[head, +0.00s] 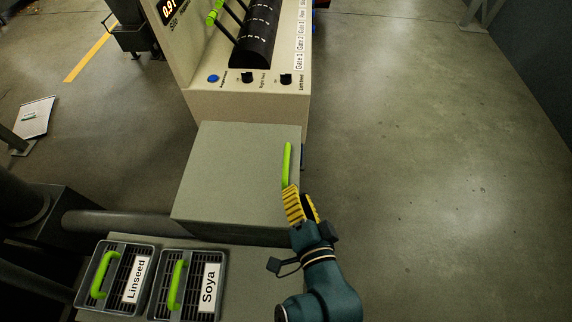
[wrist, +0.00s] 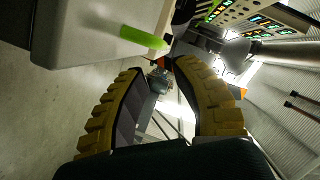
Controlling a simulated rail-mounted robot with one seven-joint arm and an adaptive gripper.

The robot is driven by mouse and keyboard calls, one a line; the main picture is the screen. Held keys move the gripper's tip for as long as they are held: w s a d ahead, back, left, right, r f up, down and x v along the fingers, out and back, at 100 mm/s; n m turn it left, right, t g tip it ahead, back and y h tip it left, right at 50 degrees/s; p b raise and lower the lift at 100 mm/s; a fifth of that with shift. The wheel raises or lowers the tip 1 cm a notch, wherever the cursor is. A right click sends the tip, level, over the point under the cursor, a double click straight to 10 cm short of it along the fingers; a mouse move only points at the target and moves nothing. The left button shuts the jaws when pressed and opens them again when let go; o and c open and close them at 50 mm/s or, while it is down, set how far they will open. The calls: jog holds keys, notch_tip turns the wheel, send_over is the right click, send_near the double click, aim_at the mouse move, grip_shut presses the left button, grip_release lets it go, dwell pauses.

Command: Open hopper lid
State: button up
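The hopper lid (head: 235,165) is a flat grey-green panel in the middle of the head view. It looks closed. A bright green bar handle (head: 287,165) runs along its right edge. My gripper (head: 300,190), with yellow ribbed fingers, is at the near end of this handle. In the wrist view the lid's grey body (wrist: 85,25) fills the upper left, and the handle (wrist: 143,37) lies just beyond and left of the fingertips. The fingers (wrist: 160,68) are apart with nothing between them. I cannot tell whether a finger touches the handle.
Two grey containers with green handles, labelled Linseed (head: 118,278) and Soya (head: 190,285), sit on a surface at the lower left. A control panel (head: 250,80) with knobs and a blue button stands behind the lid. The floor to the right is clear.

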aim_at(286, 162)
jog(key=b+x, duration=0.2)
jog(key=x, duration=0.8)
jog(key=shift+w+f, duration=0.1)
jog(key=shift+w, duration=0.1)
jog(key=shift+c, duration=0.2)
grip_shut()
